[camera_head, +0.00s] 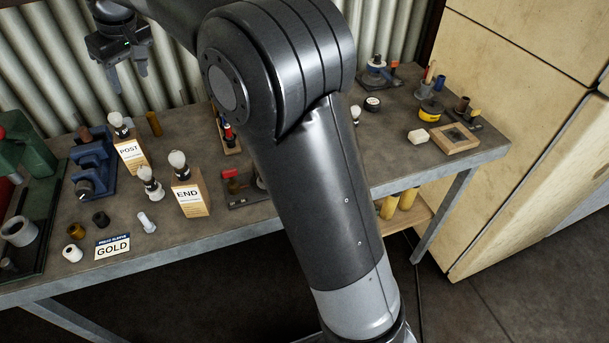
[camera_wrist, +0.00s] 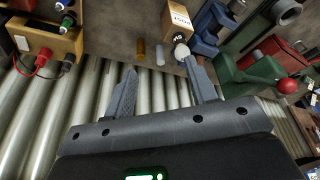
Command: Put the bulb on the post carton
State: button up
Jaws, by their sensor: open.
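The post carton (camera_head: 132,157), cream and brown with a POST label, stands upright at the left of the bench. A brush-like piece (camera_head: 118,123) with a rounded white head and dark collar stands on it. Similar white-headed pieces stand in front of the carton (camera_head: 150,182) and on the END carton (camera_head: 188,197). I cannot tell for sure which one is the bulb. My gripper (camera_head: 128,73) is open and empty, above and behind the post carton. In the wrist view, a carton (camera_wrist: 176,18) with a white head (camera_wrist: 181,52) shows near the right finger of my gripper (camera_wrist: 160,69).
A GOLD card (camera_head: 113,246), small sleeves and a pale peg (camera_head: 146,222) lie at the front left. A blue fixture (camera_head: 92,165) and a green press (camera_head: 25,150) stand left of the cartons. An amber cylinder (camera_head: 154,123) stands behind. Corrugated wall backs the bench.

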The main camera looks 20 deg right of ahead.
jog(key=s+d+r+m+t, duration=0.1)
jog(key=s+d+r+m, duration=0.15)
jog(key=s+d, duration=0.85)
jog(key=s+d+f+m, duration=0.1)
jog(key=s+d+f, duration=0.2)
jog(key=s+d, duration=0.2)
jog(key=s+d+f+m+t+h, duration=0.1)
jog(key=s+d+f, duration=0.3)
jog(key=s, duration=0.6)
jog(key=s+d+f+m+h, duration=0.1)
jog(key=s+d+f+m, duration=0.2)
jog(key=s+d, duration=0.4)
jog(key=shift+s+d+f+t, duration=0.2)
jog(key=shift+s+f+t, duration=0.1)
jog(key=shift+s+f, duration=0.25)
